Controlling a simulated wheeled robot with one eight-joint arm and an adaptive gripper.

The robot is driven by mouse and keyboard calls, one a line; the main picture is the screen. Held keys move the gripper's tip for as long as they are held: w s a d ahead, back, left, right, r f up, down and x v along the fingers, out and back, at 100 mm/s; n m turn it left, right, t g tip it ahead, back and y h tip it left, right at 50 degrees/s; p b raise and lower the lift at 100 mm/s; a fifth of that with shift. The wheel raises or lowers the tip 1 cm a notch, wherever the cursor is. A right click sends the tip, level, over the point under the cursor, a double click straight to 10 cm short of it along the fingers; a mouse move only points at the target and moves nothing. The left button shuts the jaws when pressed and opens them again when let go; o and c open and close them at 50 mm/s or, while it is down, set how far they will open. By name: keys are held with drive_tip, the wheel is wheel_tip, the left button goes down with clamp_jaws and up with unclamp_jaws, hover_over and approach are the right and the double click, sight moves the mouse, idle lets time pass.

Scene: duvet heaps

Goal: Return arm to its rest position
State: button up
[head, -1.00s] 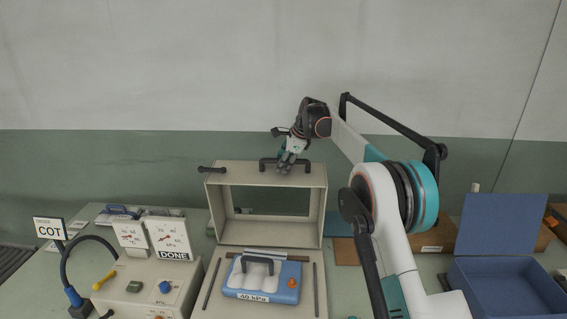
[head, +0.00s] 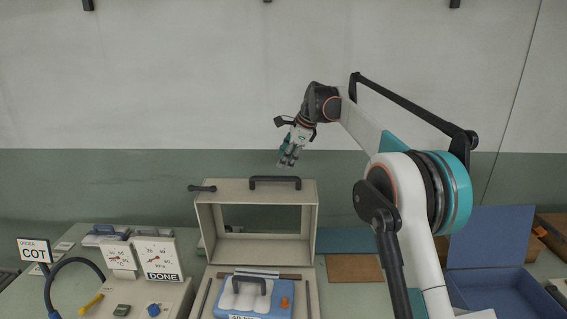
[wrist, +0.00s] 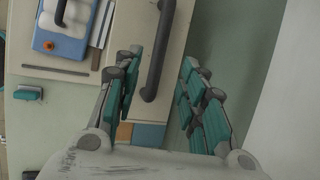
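My gripper (head: 289,156) hangs above the open beige box frame (head: 209,222) in the head view, fingers pointing down. It is clear of the dark handle (head: 275,182) on the box's top. In the wrist view my gripper (wrist: 160,95) has its teal-padded fingers spread apart with nothing held between them. The dark handle (wrist: 158,50) shows beyond the fingers in that view.
A blue device (head: 283,312) with a dark handle lies in front of the box. An open blue case (head: 490,232) is at right. The wall behind is bare.

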drive_tip(key=shift+s, duration=0.1)
drive_tip(key=s+d+f+n+t+h+b, duration=0.1)
drive_tip(key=s+d+n+b, duration=0.35)
drive_tip(key=s, duration=0.75)
drive_tip(key=s+d+f+n+t+h+b, duration=0.1)
drive_tip(key=s+d+n+b, duration=0.4)
drive_tip(key=s, duration=0.8)
drive_tip(key=s+d+f+n+b, duration=0.2)
drive_tip(key=s+f+b, duration=0.1)
drive_tip(key=s+f, duration=0.5)
drive_tip(key=s+d+f+n+t+h+b, duration=0.1)
drive_tip(key=s+d+f+n+b, duration=0.2)
drive_tip(key=s+f, duration=0.5)
drive_tip(key=s+d+f+n+h+b, duration=0.1)
drive_tip(key=s+d+f+n+b, duration=0.2)
drive_tip(key=s+f, duration=0.5)
drive_tip(key=s+b, duration=0.1)
drive_tip(key=s, duration=0.3)
drive_tip(key=shift+s+f+t, duration=0.2)
drive_tip(key=shift+s+t, duration=0.05)
drive_tip(key=shift+t, duration=0.05)
